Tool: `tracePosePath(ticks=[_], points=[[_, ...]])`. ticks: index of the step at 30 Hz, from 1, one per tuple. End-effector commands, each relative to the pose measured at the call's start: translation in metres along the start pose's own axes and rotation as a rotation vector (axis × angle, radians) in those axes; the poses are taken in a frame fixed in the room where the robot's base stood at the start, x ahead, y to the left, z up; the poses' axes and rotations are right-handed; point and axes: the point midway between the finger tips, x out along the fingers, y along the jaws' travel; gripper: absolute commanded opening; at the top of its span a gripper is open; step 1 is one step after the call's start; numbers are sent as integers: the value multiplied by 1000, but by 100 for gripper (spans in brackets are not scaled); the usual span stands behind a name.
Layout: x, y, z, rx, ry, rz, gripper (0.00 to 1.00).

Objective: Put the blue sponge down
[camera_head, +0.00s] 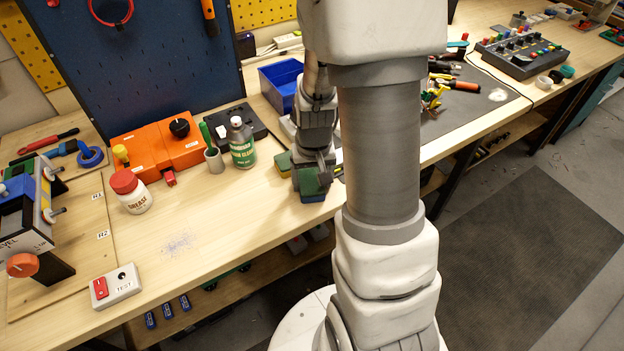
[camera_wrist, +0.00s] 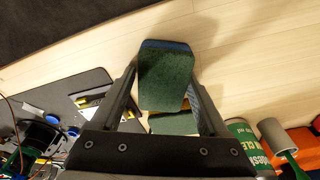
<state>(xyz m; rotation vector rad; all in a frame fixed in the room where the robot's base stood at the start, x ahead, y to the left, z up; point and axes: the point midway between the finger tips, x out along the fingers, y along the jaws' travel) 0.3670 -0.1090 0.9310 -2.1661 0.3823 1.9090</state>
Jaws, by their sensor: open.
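The blue sponge (camera_wrist: 166,78) shows its dark green scouring top, with a blue edge at its far end, in the wrist view. In the head view the blue sponge (camera_head: 313,198) is low at the bench's front edge, partly hidden by my gripper (camera_head: 312,178). My gripper (camera_wrist: 160,88) is open, with one finger on each side of the sponge. Whether a finger still touches it is hard to tell. The sponge appears to lie on the wooden bench top, though its underside is hidden. A second sponge, yellow with a green top (camera_head: 284,163), sits just behind it.
A blue bin (camera_head: 279,84) is behind. A dark mat (camera_head: 462,112) with tools lies right. Bare wood is free in front of the bottle.

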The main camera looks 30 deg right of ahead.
Motion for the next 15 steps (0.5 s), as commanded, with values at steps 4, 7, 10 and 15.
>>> tracePosePath(ticks=[4, 7, 10, 15], points=[[4, -4, 3, -5, -7, -4, 98], [2, -5, 3, -6, -8, -4, 98], [-4, -5, 2, -7, -8, -5, 98], [-32, -4, 0, -7, 0, -4, 98]])
